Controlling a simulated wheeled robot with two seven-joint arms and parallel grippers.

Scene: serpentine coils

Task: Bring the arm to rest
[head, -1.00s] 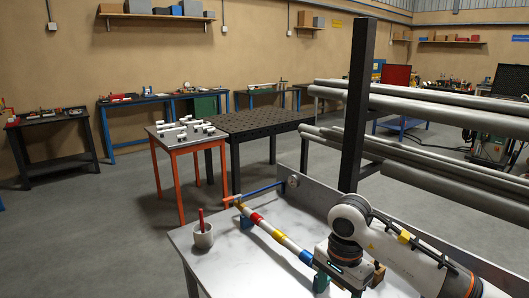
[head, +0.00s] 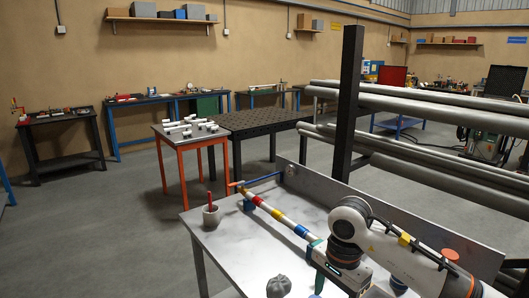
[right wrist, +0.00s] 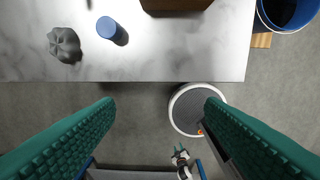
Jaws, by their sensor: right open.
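My right arm (head: 400,255) comes in from the right in the head view, its gripper (head: 318,284) pointing down at the bottom edge. In the right wrist view, the right gripper's green ribbed fingers (right wrist: 158,105) are wide apart with nothing between them. The gripper is over the floor just off the table's edge. A tube with red, yellow and blue bands (head: 279,217) stretches above the table (head: 232,247); its near end is hidden behind the arm. My left gripper is not identifiable in either view.
A grey lobed knob (head: 279,286) and a blue cylinder (right wrist: 110,28) stand on the table. A dark post (head: 347,105) and grey pipes (head: 430,105) stand behind. A blue bin (right wrist: 288,12) is beyond the table's corner.

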